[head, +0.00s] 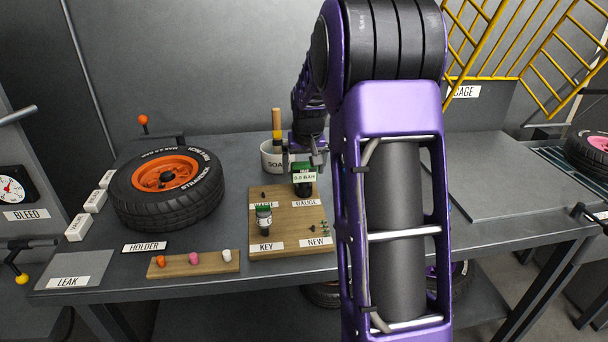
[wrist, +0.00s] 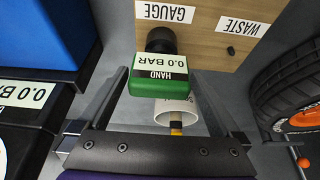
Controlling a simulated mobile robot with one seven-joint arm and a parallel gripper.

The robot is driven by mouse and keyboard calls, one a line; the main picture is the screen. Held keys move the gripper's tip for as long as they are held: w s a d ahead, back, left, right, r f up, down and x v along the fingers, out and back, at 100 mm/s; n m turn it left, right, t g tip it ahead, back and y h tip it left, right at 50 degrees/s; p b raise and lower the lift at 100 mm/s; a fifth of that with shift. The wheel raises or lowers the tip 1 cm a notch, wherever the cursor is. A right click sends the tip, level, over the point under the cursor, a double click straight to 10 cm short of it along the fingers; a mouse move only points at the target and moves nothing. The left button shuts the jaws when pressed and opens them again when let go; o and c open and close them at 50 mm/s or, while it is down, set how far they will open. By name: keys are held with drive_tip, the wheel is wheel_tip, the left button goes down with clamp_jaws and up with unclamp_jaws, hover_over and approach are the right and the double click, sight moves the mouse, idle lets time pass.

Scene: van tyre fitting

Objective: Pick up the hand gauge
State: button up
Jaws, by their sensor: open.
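The hand gauge (head: 303,183) is a small green-topped device with a white 0.0 BAR display and a dark lower part. It stands at the GAUGE label on the wooden board (head: 290,222). My gripper (head: 306,158) is open, just above and behind the gauge in the head view. In the wrist view, the green gauge head (wrist: 160,78), marked HAND, shows between the spread fingers of my gripper (wrist: 162,85). Gaps show on both sides, the left one narrow. I cannot tell whether a finger touches it.
A white soap pot (head: 271,161) with an upright brush stands just behind the board. A tyre with an orange rim (head: 165,185) lies at left. A wooden strip (head: 193,265) holds three coloured caps in front.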

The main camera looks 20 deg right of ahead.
sight(303, 175)
drive_tip(key=x, duration=0.3)
drive_tip(key=shift+w+f, duration=0.1)
drive_tip(key=shift+f, duration=0.3)
drive_tip(key=c, duration=1.2)
